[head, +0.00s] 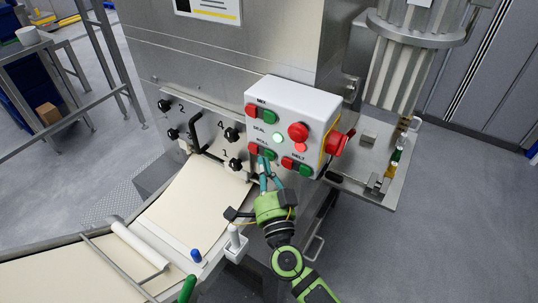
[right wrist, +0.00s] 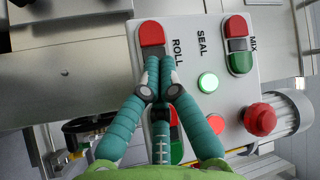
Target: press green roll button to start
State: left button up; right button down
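The white control box (head: 285,97) is on the front of the steel machine. Its ROLL pair sits at lower left, a red button (head: 253,149) beside the green roll button (head: 270,154). My right gripper (head: 265,165) is just in front of and below that pair. In the right wrist view its teal fingers (right wrist: 160,68) meet at the tips with nothing between them. They cover the green roll button there; the red ROLL button (right wrist: 151,33) shows beyond the tips. I cannot tell whether the tips touch the button. My left gripper is not in view.
Other buttons are close by: the MIX pair (head: 261,114), the BELT pair (head: 297,167), a lit SEAL button (head: 278,137) and a red mushroom button (head: 298,131). Black knobs (head: 232,135) stick out at left. A dough sheet (head: 190,205) lies below left.

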jog(key=shift+w+d, duration=0.25)
jog(key=shift+w, duration=0.1)
dwell(0.7)
dwell(0.4)
jog(key=shift+s+a+p, duration=0.3)
jog(key=shift+s+a, duration=0.2)
jog(key=shift+s, duration=0.15)
jog(key=s+a, duration=0.1)
jog(key=s, duration=0.1)
jog(key=s+a, duration=0.2)
jog(key=shift+p, duration=0.35)
dwell(0.5)
